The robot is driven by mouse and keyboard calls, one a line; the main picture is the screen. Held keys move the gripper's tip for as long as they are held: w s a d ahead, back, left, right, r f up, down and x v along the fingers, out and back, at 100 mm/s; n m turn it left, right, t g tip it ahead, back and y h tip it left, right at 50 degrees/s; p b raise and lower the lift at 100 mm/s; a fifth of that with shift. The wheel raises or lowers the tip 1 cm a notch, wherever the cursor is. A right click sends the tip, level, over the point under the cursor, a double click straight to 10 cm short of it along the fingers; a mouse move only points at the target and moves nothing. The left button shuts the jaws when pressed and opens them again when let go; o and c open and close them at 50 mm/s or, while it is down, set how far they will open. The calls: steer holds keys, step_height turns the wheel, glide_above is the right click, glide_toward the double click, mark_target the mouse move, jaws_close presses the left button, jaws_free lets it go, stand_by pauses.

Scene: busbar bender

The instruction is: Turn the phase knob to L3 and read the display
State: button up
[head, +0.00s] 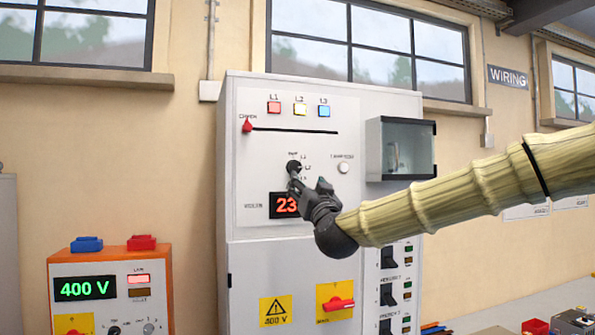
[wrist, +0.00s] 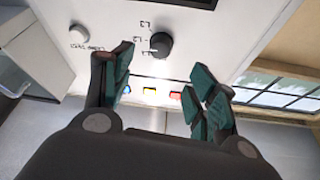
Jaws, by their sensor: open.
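The phase knob (head: 293,166) is a round black knob on the grey cabinet front, with L1, L2 and L3 labels on its right. In the wrist view the knob (wrist: 160,46) appears inverted, with its labels on the left. I cannot tell for certain which label it points to. The red-digit display (head: 284,205) is below the knob. It reads "23", and my gripper hides the rest. My gripper (head: 297,183) is at the panel just below the knob, open and empty. In the wrist view its teal-padded fingers (wrist: 160,85) are spread wide, with the knob beyond their tips.
A white button (head: 343,167) is right of the knob. A red slider handle (head: 247,126) and L1, L2, L3 lamps (head: 299,108) are above. A clear-fronted box (head: 401,148) juts out at right. An orange 400 V unit (head: 110,290) stands at lower left.

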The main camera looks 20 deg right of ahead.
mark_target(296, 168)
steer(key=p+x, duration=0.5)
steer(key=x, duration=0.4)
steer(key=shift+w+r+p, duration=0.2)
steer(key=shift+r+p, duration=0.05)
steer(key=shift+p, duration=0.1)
steer(key=shift+w+r+p, duration=0.1)
steer(key=shift+w+p, duration=0.2)
steer(key=shift+w, duration=0.4)
steer(key=shift+c, duration=0.3)
steer(key=c, duration=0.9)
